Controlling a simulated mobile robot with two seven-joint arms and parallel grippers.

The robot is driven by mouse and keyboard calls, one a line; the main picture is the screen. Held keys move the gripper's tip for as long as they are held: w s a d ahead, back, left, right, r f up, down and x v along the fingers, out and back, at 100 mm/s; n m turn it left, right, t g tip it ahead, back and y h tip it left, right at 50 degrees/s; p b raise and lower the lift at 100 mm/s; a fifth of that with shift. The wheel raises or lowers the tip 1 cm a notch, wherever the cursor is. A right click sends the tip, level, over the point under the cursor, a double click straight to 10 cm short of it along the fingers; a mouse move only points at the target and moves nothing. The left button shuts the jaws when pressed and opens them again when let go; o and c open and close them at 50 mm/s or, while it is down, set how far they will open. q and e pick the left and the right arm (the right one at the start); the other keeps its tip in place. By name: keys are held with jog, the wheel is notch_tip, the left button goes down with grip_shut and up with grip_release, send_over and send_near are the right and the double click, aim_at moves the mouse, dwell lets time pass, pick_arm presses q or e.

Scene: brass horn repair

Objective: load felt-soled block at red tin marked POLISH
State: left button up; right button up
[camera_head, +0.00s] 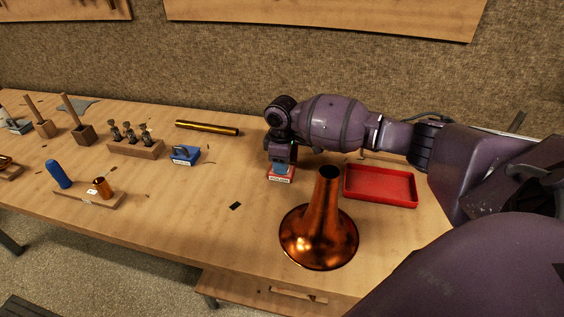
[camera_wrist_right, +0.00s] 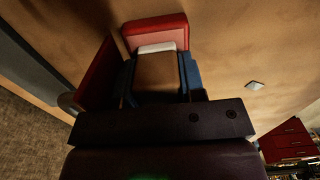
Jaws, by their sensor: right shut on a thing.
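The red tin (camera_head: 289,179) with a white label that reads POLISH stands on the bench near the middle of the head view. My right gripper (camera_head: 280,168) is directly over it, pointing down. In the right wrist view its jaws (camera_wrist_right: 158,85) are shut on a brown block (camera_wrist_right: 158,72), the felt-soled block, with a pale strip at its far edge. Red tin surfaces (camera_wrist_right: 155,28) show just beyond the block. The block's sole is hidden, so I cannot tell whether it touches the tin. My left gripper is not in view.
A copper bell (camera_head: 320,232) stands close in front of the tin. A red tray (camera_head: 380,198) lies to its right. A blue tin (camera_head: 185,154) and a brass tube (camera_head: 207,128) lie to the left. Bare bench lies left of the bell.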

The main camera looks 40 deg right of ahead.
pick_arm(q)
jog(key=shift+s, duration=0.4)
pick_arm(e)
jog(key=shift+s+f, duration=0.2)
jog(key=shift+f, duration=0.2)
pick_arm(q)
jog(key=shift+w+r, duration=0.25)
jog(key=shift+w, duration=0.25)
pick_arm(e)
jog(key=shift+f, duration=0.1)
jog(key=shift+w+r+p, duration=0.15)
jog(key=shift+r+p, duration=0.75)
jog(key=shift+r, duration=0.25)
jog(key=shift+r+p, duration=1.9)
jog(key=shift+r, duration=0.85)
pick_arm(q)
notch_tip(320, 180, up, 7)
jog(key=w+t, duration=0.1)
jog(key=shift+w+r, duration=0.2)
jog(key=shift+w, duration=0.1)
pick_arm(e)
jog(key=shift+f, duration=0.1)
